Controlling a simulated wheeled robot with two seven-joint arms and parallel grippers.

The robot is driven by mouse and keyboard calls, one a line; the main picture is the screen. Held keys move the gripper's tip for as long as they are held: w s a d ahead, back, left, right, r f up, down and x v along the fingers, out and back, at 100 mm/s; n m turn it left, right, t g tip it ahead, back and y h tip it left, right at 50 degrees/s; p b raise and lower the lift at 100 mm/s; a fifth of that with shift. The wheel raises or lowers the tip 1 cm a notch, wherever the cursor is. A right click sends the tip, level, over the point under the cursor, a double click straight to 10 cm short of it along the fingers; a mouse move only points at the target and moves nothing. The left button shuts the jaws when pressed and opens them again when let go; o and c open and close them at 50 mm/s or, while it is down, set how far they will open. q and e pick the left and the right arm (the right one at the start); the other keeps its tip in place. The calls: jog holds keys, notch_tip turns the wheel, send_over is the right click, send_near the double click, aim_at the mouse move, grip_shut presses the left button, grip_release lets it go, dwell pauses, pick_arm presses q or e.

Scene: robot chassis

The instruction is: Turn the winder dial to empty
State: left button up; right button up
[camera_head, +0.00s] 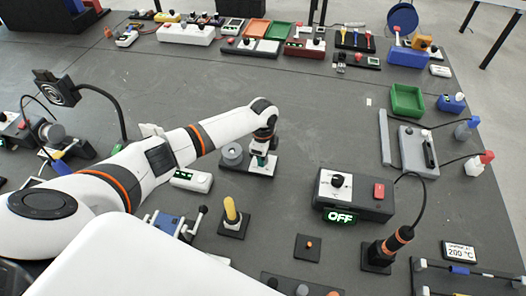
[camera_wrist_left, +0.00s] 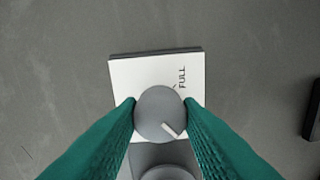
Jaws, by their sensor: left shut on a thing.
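The winder (camera_head: 232,156) stands on the table in the middle of the head view, with a grey round part on its left. In the left wrist view its white plate (camera_wrist_left: 125,72) carries the word FULL and a small mark. The grey round dial (camera_wrist_left: 158,108) has a white pointer line toward its lower right, away from FULL. My left gripper (camera_head: 262,160) is over the winder, pointing down. In the left wrist view its green fingers (camera_wrist_left: 160,114) are shut on the dial from both sides. No EMPTY label shows; the fingers hide part of the plate. My right gripper is not in view.
A white box with a green display (camera_head: 192,180) lies just left of the winder, under my left arm. A dark station with an OFF display (camera_head: 355,196) stands to the right. A yellow-handled post (camera_head: 232,217) stands in front. The table behind the winder is mostly clear.

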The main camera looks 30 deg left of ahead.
pick_arm(q)
jog(key=shift+n+p, duration=0.3)
jog(key=shift+n, duration=0.3)
jog(key=o, duration=1)
notch_tip(320, 180, up, 12)
jog(key=shift+r+b, duration=0.1)
jog(key=shift+b, duration=0.8)
